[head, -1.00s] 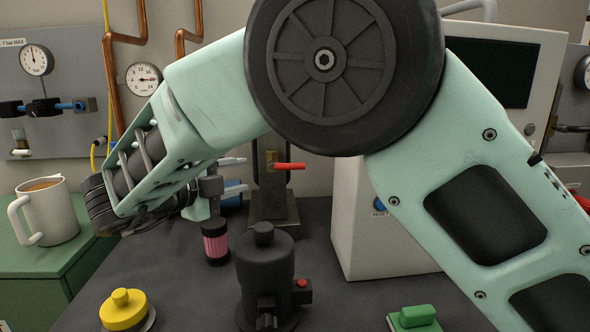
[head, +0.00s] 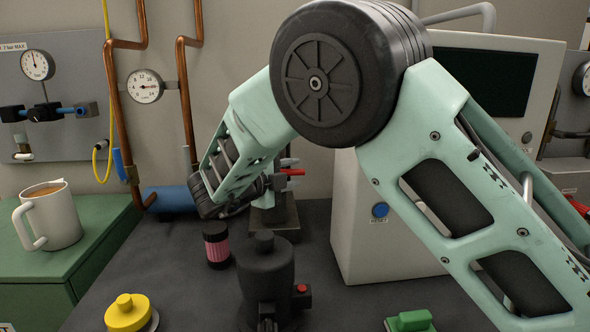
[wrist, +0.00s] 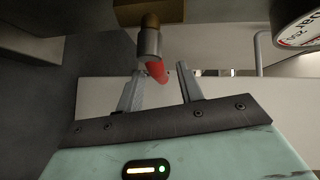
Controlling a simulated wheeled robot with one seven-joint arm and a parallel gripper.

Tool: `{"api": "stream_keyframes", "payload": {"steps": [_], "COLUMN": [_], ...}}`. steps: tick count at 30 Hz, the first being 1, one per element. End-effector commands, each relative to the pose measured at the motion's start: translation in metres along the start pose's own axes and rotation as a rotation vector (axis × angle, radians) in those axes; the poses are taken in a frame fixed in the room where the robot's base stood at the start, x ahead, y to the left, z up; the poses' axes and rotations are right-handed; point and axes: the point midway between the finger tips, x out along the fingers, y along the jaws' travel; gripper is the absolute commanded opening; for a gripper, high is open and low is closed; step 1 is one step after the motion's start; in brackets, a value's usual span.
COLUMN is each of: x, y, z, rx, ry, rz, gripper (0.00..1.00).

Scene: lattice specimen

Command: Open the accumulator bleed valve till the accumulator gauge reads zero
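A valve with a red lever (head: 296,172) stands on a dark post behind the black cylinder; no label is legible. My gripper (head: 288,173) is at the lever, partly hidden by my arm. In the wrist view my gripper (wrist: 160,90) is open, and the red lever (wrist: 156,71) points in between the fingers, nearer the left one. Contact cannot be told. A round gauge (head: 144,85) on the copper pipes has its needle pointing right, off any zero I can read. A blue cylinder (head: 168,199) lies below it; whether it is the accumulator is unclear.
A black cylinder (head: 265,275) and a pink-banded jar (head: 217,246) stand in front of the valve. A white cabinet (head: 375,240) is close on the right. A mug (head: 48,216) sits on the green cabinet. A yellow knob (head: 127,312) and green block (head: 410,321) are at the front.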

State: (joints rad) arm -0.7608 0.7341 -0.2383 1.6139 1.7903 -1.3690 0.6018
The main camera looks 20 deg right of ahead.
Motion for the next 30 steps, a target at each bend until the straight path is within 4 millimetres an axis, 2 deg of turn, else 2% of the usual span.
{"api": "stream_keyframes", "payload": {"steps": [6, 15, 16, 19, 20, 30], "x": [0.018, 0.019, 0.019, 0.019, 0.019, 0.019], "y": [0.000, 0.001, 0.000, 0.000, 0.000, -0.001], "z": [0.000, 0.000, 0.000, 0.000, 0.000, 0.000], "rx": [-0.001, -0.001, -0.001, -0.001, -0.001, -0.023], "ry": [0.001, 0.000, 0.000, 0.000, 0.000, 0.005], "rz": [0.001, 0.000, 0.000, 0.000, 0.000, -0.022], "gripper": [0.37, 0.37, 0.31, 0.04, 0.00, 0.00]}}
